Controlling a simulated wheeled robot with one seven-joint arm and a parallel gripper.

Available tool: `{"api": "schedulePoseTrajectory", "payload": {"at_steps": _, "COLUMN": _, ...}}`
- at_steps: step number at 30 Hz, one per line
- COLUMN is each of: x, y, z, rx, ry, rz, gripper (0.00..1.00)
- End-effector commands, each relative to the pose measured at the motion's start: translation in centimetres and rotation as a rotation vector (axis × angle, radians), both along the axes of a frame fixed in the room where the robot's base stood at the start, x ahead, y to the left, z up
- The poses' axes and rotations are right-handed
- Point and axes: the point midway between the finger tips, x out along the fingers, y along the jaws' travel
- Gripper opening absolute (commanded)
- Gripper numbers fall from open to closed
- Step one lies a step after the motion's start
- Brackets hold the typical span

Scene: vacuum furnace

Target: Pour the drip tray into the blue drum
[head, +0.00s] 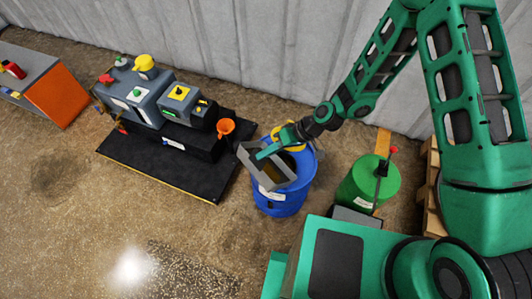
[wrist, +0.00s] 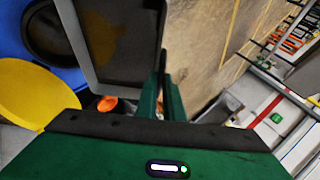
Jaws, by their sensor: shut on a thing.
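My gripper (head: 264,152) is shut on the grey drip tray (head: 248,160) and holds it over the blue drum (head: 282,203). The tray looks tilted in the head view, and a brownish patch shows inside it. In the wrist view the tray (wrist: 79,48) lies between the green fingers (wrist: 160,98) and the drum (wrist: 12,50), with a brown stain on its floor. A dark round opening (wrist: 50,32) shows on the drum beside the tray. A yellow lid-like part (wrist: 38,98) is at the drum's edge. The tray hides part of the drum top in the head view.
A grey pump unit (head: 135,95) with an orange funnel (head: 226,127) stands on a black mat (head: 200,184) left of the drum. A green drum (head: 366,187) stands to the right. A corrugated wall (head: 260,45) is behind. The floor in front left is clear.

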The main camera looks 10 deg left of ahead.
Motion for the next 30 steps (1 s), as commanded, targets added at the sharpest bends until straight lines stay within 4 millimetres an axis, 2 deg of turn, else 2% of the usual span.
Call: {"api": "schedulePoseTrajectory", "payload": {"at_steps": 30, "x": 1.3, "y": -0.9, "z": 0.8, "rx": 0.069, "ry": 0.086, "rz": -0.001, "gripper": 0.0}}
